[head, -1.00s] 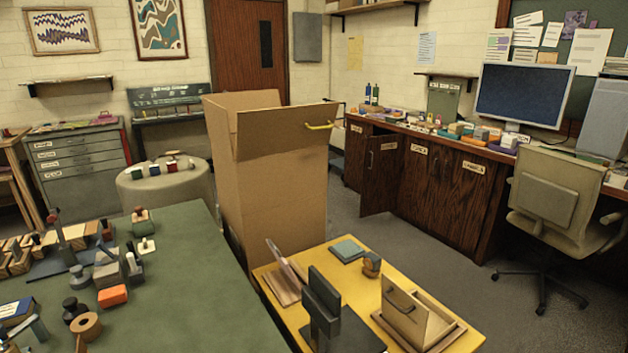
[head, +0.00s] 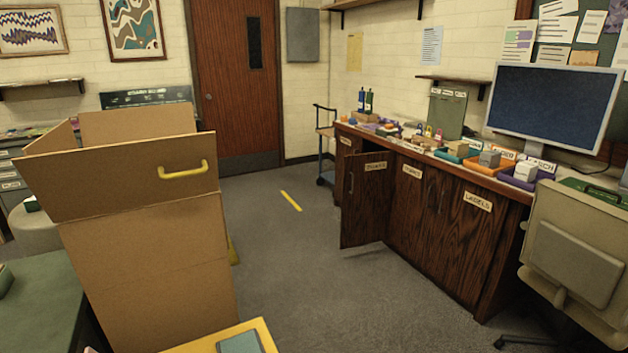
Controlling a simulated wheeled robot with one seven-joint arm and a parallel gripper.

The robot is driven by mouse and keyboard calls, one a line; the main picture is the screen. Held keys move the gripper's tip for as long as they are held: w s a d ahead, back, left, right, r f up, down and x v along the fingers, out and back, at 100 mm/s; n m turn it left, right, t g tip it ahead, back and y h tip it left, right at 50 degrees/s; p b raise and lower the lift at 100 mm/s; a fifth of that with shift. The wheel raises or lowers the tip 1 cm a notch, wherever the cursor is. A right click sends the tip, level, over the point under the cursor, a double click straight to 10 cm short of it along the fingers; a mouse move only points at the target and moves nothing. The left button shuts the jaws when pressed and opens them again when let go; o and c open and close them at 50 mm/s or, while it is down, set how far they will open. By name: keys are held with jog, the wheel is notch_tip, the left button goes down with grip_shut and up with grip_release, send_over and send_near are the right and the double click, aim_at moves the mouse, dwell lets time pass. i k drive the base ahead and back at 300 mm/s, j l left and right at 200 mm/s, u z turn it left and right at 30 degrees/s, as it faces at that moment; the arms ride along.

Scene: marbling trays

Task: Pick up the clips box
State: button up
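I cannot pick out the clips box for certain. Several small boxes stand in coloured trays on the long wooden counter at right: a grey box (head: 489,158) in an orange tray (head: 477,167), and a pale grey box (head: 526,170) in a purple tray (head: 513,180). A teal tray (head: 456,154) with a small box sits further left. The small tags near them are too blurred to read surely. My gripper is not in view.
A large open cardboard box (head: 150,260) with a yellow handle stands at left. One cabinet door (head: 362,200) under the counter hangs open. A yellow table corner (head: 205,345) is at the bottom. A chair (head: 575,250) stands at right. The middle floor is clear.

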aim_at(491, 159)
jog(key=i+l, duration=0.2)
jog(key=l, duration=0.15)
jog(key=i+l, duration=0.2)
jog(key=l, duration=0.2)
jog(key=i+l, duration=0.2)
jog(key=l, duration=0.15)
jog(key=i+l+u, duration=0.1)
jog(key=l, duration=0.25)
jog(key=i+l, duration=0.5)
jog(key=l, duration=0.25)
jog(key=i+l, duration=0.15)
jog(key=i, duration=0.35)
jog(key=i+l+u, duration=0.1)
jog(key=i, duration=0.4)
jog(key=i+l, duration=0.2)
jog(key=i, duration=0.25)
jog(key=i+l, duration=0.15)
jog(key=i, duration=0.35)
jog(key=u, duration=0.05)
